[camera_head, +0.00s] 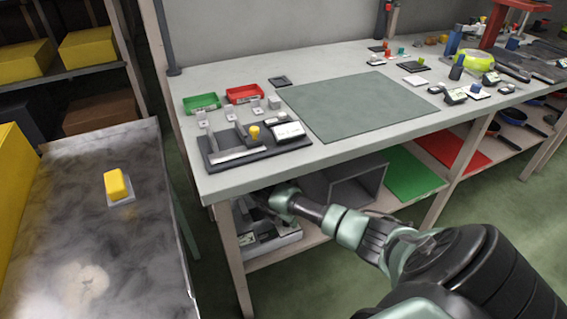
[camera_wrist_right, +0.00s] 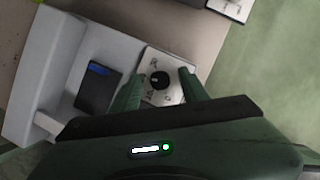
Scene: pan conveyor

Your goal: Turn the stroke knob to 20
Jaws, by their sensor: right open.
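In the right wrist view, a round black stroke knob (camera_wrist_right: 160,80) sits on a pale square dial plate (camera_wrist_right: 158,59) with small dark marks around it. A light pointer mark shows on the knob's upper left; the numbers are too small to read surely. My right gripper (camera_wrist_right: 161,73) is open, with one green finger on each side of the knob; I cannot tell whether they touch it. In the head view, my right gripper (camera_head: 262,201) is at the lower shelf under the table's left end, and the knob cannot be made out. My left gripper is not in view.
The knob's plate is on a light grey housing (camera_wrist_right: 55,62) with a dark blue-lit panel (camera_wrist_right: 98,88) beside it. In the head view, the tabletop (camera_head: 236,184) is above my gripper. A grey open box (camera_head: 357,190) stands to its right on the shelf.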

